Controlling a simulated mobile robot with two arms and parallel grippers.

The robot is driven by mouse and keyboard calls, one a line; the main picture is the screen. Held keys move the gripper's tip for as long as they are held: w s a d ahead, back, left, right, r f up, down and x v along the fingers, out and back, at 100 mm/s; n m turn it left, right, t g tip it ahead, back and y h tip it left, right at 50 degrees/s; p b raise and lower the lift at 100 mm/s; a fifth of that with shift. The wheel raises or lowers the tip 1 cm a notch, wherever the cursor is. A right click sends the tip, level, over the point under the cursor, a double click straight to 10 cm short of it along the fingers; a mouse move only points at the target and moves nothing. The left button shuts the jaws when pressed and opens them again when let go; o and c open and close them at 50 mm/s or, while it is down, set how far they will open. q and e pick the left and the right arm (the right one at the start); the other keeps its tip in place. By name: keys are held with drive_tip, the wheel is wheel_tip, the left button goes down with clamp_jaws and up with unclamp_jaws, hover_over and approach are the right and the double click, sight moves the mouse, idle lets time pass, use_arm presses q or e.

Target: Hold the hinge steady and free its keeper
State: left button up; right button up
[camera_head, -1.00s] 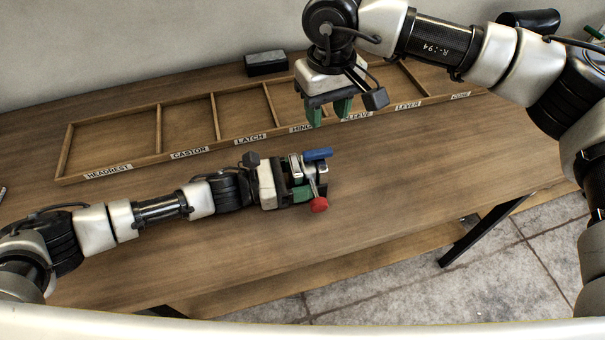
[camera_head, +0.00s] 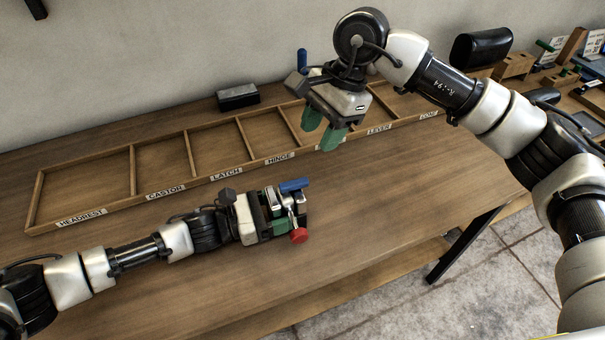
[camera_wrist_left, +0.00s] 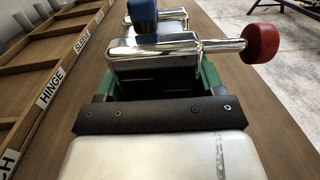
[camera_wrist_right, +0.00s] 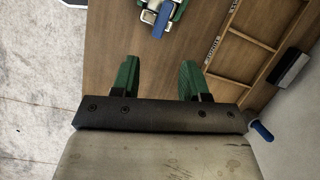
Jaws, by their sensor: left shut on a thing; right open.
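The hinge (camera_head: 286,205) is a shiny metal piece with a blue part (camera_head: 294,185) on top and a red knob (camera_head: 299,235) on a metal stem. I cannot tell which part is its keeper. My left gripper (camera_head: 274,211) is shut on the hinge above the table. In the left wrist view, the hinge's metal body (camera_wrist_left: 150,45) sits between the green fingers, with the red knob (camera_wrist_left: 261,43) at right. My right gripper (camera_head: 322,128) is open and empty over the tray's edge, pointing down, apart from the hinge. The right wrist view shows the blue part (camera_wrist_right: 162,18) beyond the fingers.
A wooden tray (camera_head: 112,212) with labelled compartments runs along the table's back. A black block (camera_head: 238,96) lies behind it. A small blue thing (camera_head: 302,58) shows beside my right gripper. The table (camera_head: 400,190) is clear at right. Blocks and tools (camera_head: 560,60) stand far right.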

sight(301, 180)
drive_tip(key=a+f+m, duration=0.1)
drive_tip(key=f, duration=0.2)
drive_tip(key=a+f+m, duration=0.1)
drive_tip(key=f, duration=0.3)
drive_tip(key=a+f+m, duration=0.1)
drive_tip(key=f, duration=0.3)
drive_tip(key=shift+s+a+m+y, duration=0.15)
drive_tip(key=shift+s+m+y, duration=0.15)
drive_tip(key=shift+s, duration=0.1)
clamp_jaws()
